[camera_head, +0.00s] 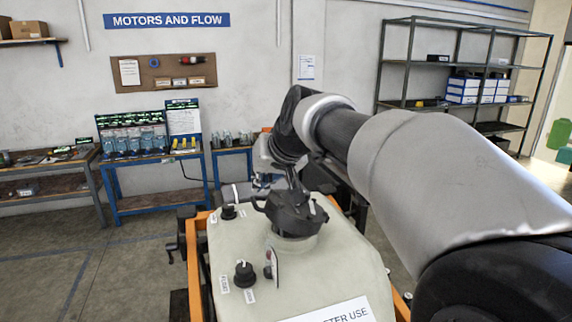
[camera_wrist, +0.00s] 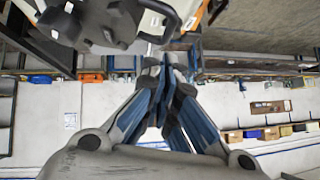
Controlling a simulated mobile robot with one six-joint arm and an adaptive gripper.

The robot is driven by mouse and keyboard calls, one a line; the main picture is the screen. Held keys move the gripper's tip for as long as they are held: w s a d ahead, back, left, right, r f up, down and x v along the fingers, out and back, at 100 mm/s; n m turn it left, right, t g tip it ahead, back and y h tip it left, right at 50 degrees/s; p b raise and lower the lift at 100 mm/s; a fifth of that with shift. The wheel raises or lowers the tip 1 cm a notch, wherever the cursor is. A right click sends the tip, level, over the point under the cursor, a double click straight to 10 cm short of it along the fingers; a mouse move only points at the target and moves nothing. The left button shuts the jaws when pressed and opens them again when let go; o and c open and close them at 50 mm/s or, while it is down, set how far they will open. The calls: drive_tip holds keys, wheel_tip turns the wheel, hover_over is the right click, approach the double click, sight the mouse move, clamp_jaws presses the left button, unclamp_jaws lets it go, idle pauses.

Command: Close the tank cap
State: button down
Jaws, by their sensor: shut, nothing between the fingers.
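The pale tank (camera_head: 330,262) stands in front of me in an orange frame. Its black tank cap (camera_head: 290,218) sits over the round raised neck on top, with a handle reaching to the left. I cannot tell whether it is fully seated. The cap also shows as a dark shape at the top of the wrist view (camera_wrist: 112,22). My gripper (camera_head: 296,188) points down at the cap from just behind or above it. In the wrist view its blue-grey fingers (camera_wrist: 167,62) are together and empty, close to the cap; contact is unclear.
The orange frame (camera_head: 196,262) edges the tank. Blue workbenches (camera_head: 160,202) and a metal shelf (camera_head: 460,62) stand behind. Floor at left is clear.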

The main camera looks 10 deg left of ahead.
drive_tip(key=shift+s+a+f, duration=0.15)
drive_tip(key=shift+a+f, duration=0.05)
drive_tip(key=shift+f, duration=0.75)
drive_tip(key=a+f+b, duration=0.1)
drive_tip(key=f+b, duration=0.1)
drive_tip(key=s+a+f+b, duration=0.1)
drive_tip(key=f+b, duration=0.1)
drive_tip(key=f, duration=0.1)
drive_tip(key=a+f+b, duration=0.1)
drive_tip(key=f, duration=0.2)
drive_tip(key=shift+s+b, duration=0.3)
drive_tip(key=shift+b, duration=0.1)
drive_tip(key=shift+r, duration=0.2)
